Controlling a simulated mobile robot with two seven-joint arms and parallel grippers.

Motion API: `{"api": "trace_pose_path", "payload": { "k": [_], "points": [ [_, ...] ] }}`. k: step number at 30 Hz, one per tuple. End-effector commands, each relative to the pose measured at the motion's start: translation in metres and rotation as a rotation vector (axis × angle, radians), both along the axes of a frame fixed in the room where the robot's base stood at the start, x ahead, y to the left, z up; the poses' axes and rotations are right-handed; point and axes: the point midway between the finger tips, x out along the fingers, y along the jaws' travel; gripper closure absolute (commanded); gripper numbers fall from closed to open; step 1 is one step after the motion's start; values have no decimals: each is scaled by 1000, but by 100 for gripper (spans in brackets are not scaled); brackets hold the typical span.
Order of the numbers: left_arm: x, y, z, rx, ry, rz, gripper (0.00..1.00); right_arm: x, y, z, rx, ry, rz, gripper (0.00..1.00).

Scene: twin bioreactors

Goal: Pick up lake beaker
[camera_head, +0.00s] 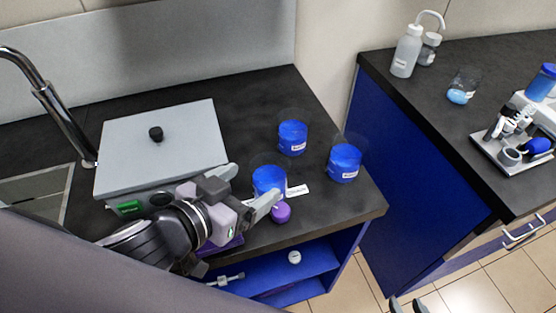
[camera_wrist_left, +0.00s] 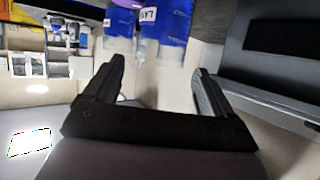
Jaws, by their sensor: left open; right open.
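Three clear beakers with blue contents stand on the dark counter: a near one (camera_head: 268,179), a back one (camera_head: 292,137) and a right one (camera_head: 344,162). Their labels are too small to read in the head view. My left gripper (camera_head: 250,187) is open at the near beaker, its fingers on either side of it in the picture; I cannot tell whether they touch it. In the left wrist view, a blue beaker (camera_wrist_left: 173,22) shows beyond the open fingers, with a label that seems to start with "LA". My right gripper (camera_head: 406,304) is open and empty at the bottom edge.
A grey flat-topped device (camera_head: 165,140) with a black knob stands left of the beakers. A purple cap (camera_head: 281,212) and a white tag (camera_head: 297,190) are beside the near beaker. A faucet (camera_head: 48,100) stands at far left. Another counter (camera_head: 450,100) holds bottles and a microscope.

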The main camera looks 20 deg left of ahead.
Motion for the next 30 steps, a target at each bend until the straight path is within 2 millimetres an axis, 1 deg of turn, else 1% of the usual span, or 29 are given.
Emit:
{"api": "trace_pose_path", "payload": {
  "k": [5,13,21,24,30],
  "points": [
    [2,-1,-2,-1,1,0,15,-5,0,-4,0,11,0,57],
    [19,-6,-9,1,1,1,15,-8,0,-10,0,18,1,57],
    [50,-17,-21,2,-1,1,15,-8,0,-8,-1,19,1,57],
    [57,-20,-25,2,1,1,15,-8,0,-7,-1,19,1,57],
    [62,-22,-28,1,2,0,15,-7,0,-7,0,17,1,57]
  ]
}}
